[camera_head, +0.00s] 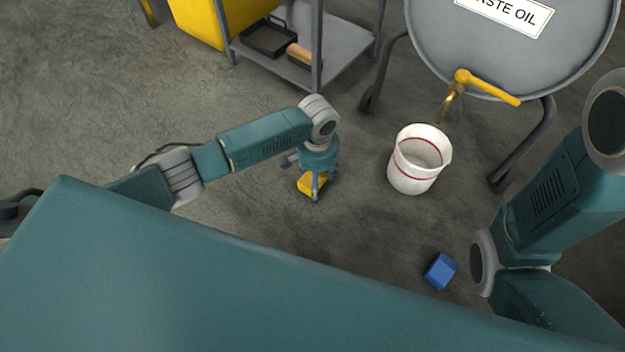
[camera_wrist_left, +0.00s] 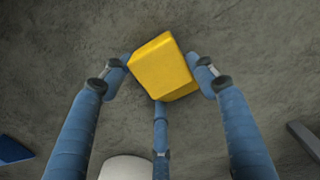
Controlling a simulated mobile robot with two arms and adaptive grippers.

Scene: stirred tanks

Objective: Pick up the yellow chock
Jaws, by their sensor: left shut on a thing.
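The yellow chock (camera_head: 306,187) is at the left gripper's fingertips in the head view, partly hidden by the fingers. It also shows in the left wrist view (camera_wrist_left: 161,66) as a yellow block with slanted faces. My left gripper (camera_head: 316,184) points down and is shut on the chock. In the left wrist view the gripper's blue fingers (camera_wrist_left: 162,80) touch it from either side, with a third finger below. I cannot tell whether the chock touches the floor. My right arm shows at the right of the head view, but its gripper is out of view.
A white bucket (camera_head: 410,180) with red bands stands under the yellow-handled tap (camera_head: 484,86) of the waste oil drum (camera_head: 440,45). A blue chock (camera_head: 440,271) lies on the floor. A grey shelf cart (camera_head: 345,45) stands at the back.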

